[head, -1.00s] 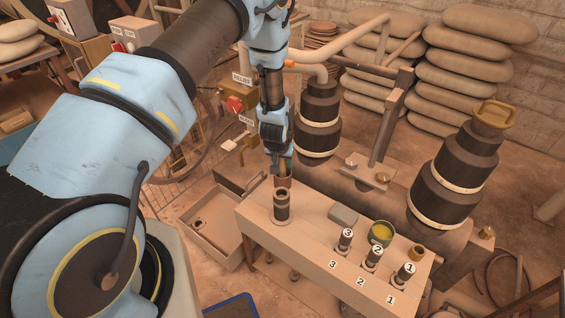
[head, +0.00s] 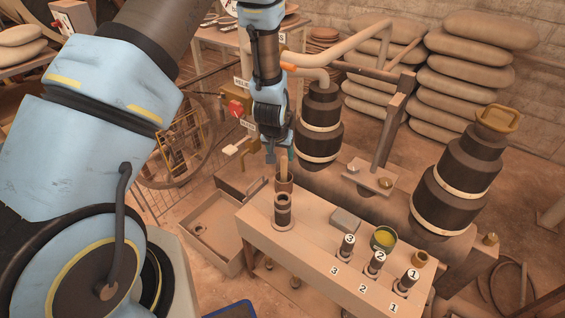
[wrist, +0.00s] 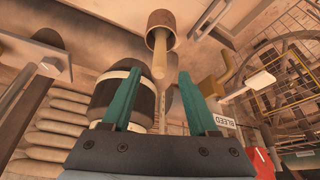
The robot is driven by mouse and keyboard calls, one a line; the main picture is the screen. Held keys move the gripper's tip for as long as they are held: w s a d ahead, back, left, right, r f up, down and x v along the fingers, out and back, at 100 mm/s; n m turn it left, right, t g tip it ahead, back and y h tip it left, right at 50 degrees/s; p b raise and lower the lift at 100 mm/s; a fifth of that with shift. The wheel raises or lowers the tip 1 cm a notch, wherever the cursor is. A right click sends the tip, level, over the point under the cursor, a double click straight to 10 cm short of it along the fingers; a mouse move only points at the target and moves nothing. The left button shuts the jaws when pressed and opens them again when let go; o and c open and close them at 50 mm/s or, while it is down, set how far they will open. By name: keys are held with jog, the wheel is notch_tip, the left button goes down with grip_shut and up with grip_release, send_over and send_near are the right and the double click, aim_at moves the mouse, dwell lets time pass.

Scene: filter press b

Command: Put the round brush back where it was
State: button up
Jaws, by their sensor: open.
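A brown cup (head: 284,183) stands at the far left end of the bench, and a pale wooden handle (head: 284,166) sticks up out of it. I take this to be the round brush; its head is hidden inside the cup. In the wrist view the handle (wrist: 159,58) rises from the cup (wrist: 162,22) towards my gripper. My gripper (head: 280,155) is open and empty just above the handle. In the wrist view its two teal fingers (wrist: 158,80) are spread, with the handle's end in line with the gap between them.
A dark hollow cylinder (head: 283,210) stands beside the cup. The relief and bleed valves (head: 236,108) and a large dark stack (head: 320,125) are close behind my gripper.

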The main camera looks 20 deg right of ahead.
jog(key=shift+v, duration=1.3)
jog(key=w+a+r+n+y, duration=0.1)
jog(key=a+r+n, duration=0.1)
jog(key=a+r, duration=0.5)
jog(key=w+a+r+n, duration=0.1)
jog(key=a+r, duration=0.3)
jog(key=a, duration=0.6)
jog(key=s+a+r+n+g, duration=0.1)
jog(key=s+a+r, duration=0.3)
jog(key=a, duration=0.4)
jog(key=s+a+r+n+g+y, duration=0.1)
jog(key=s+a+r+n, duration=0.1)
jog(key=s+a+r, duration=0.3)
jog(key=a, duration=0.3)
jog(key=shift+a+y, duration=0.3)
jog(key=shift+a, duration=0.05)
